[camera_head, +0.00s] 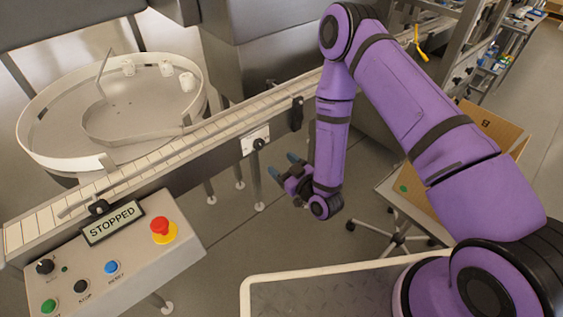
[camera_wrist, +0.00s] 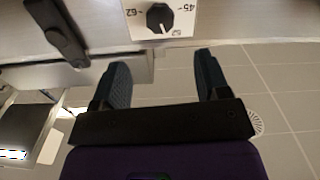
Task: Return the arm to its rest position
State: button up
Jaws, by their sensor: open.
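My purple arm (camera_head: 410,95) reaches up and over, with its forearm hanging down in front of the conveyor. My gripper (camera_head: 281,168) is at the lower end of the forearm, in the middle of the head view. In the wrist view my gripper (camera_wrist: 162,80) shows two dark fingers spread apart, with nothing between them. A dial plate with a black knob (camera_wrist: 160,18) is beyond the fingertips at the top of the wrist view. It also shows on the conveyor side in the head view (camera_head: 256,140).
The conveyor (camera_head: 160,150) runs diagonally beside my gripper. A round feeder table (camera_head: 60,140) holds a few white containers. A control box (camera_head: 120,262) with a red stop button (camera_head: 162,228) and a STOPPED sign (camera_head: 113,222) stands at lower left.

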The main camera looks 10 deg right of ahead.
jog(key=shift+w, duration=0.1)
jog(key=w+d+r+g+h, duration=0.25)
jog(key=w+r, duration=0.55)
jog(key=r, duration=0.5)
jog(key=s+d+r+m+g+h, duration=0.1)
jog(key=d+r+h, duration=0.1)
jog(key=d+r, duration=0.45)
jog(key=s+d+r+m+g+h, duration=0.1)
jog(key=s+d+r+h, duration=0.15)
jog(key=r, duration=0.75)
jog(key=s+d+r+m+g+h, duration=0.2)
jog(key=s+d+r+m+h, duration=0.1)
jog(key=s+d+r, duration=0.75)
jog(key=s+r+m+g, duration=0.1)
jog(key=s+r, duration=0.1)
jog(key=s, duration=0.8)
jog(key=s+d+r+m+g, duration=0.1)
jog(key=s+r+m+g, duration=0.1)
jog(key=s, duration=0.8)
jog(key=shift+d+r, duration=0.2)
jog(key=shift+r, duration=0.5)
